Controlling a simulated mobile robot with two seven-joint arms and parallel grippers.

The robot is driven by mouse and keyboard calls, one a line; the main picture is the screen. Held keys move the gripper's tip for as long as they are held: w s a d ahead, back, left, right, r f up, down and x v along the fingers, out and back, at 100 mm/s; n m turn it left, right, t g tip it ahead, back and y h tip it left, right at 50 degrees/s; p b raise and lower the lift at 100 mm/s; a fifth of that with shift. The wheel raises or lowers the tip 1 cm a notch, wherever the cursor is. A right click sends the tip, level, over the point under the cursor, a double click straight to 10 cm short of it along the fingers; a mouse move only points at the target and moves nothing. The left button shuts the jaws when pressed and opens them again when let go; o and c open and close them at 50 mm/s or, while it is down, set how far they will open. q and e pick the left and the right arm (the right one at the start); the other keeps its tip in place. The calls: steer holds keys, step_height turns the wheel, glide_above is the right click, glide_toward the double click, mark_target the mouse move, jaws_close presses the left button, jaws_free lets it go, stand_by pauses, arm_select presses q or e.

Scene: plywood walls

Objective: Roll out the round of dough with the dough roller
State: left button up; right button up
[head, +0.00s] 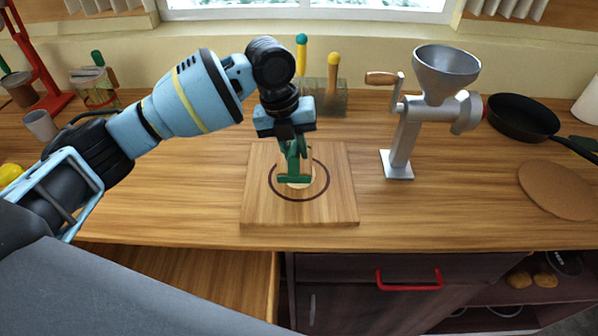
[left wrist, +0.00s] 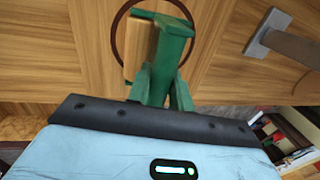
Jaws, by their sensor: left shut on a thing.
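My left gripper (head: 292,143) is above the wooden board (head: 258,205), pointing down, and is shut on the dough roller (head: 294,179). The roller has a green frame and a wooden cylinder; it also shows in the left wrist view (left wrist: 165,45), beyond my fingers. The roller is low inside the dark ring marked on the board. A pale bit of the round of dough (head: 306,185) shows beside and under the roller; most of it is hidden. I cannot tell whether the roller touches the dough. My right gripper is not in view.
A metal grinder (head: 405,140) stands right of the board; its foot is in the left wrist view (left wrist: 266,32). A black pan (head: 520,117) and a round brown mat (head: 560,188) lie farther right. A utensil holder (head: 325,98) stands behind. The counter's front edge is just before the board.

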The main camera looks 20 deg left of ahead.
arm_select(q)
steer(key=shift+w+d+f, duration=0.15)
steer(key=shift+d, duration=0.4)
steer(key=shift+w+d+f, duration=0.1)
steer(key=shift+d, duration=0.4)
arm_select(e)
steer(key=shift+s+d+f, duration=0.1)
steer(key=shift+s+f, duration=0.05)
arm_select(q)
steer(key=shift+a, duration=0.1)
steer(key=shift+s+a+r+p, duration=0.1)
steer(key=shift+s+a+p, duration=0.1)
steer(key=shift+a, duration=0.4)
steer(key=shift+s+a+p, duration=0.1)
steer(key=shift+s+a, duration=0.05)
steer(key=shift+a, duration=0.45)
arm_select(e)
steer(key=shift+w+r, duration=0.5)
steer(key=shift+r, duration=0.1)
arm_select(q)
steer(key=shift+d, duration=0.15)
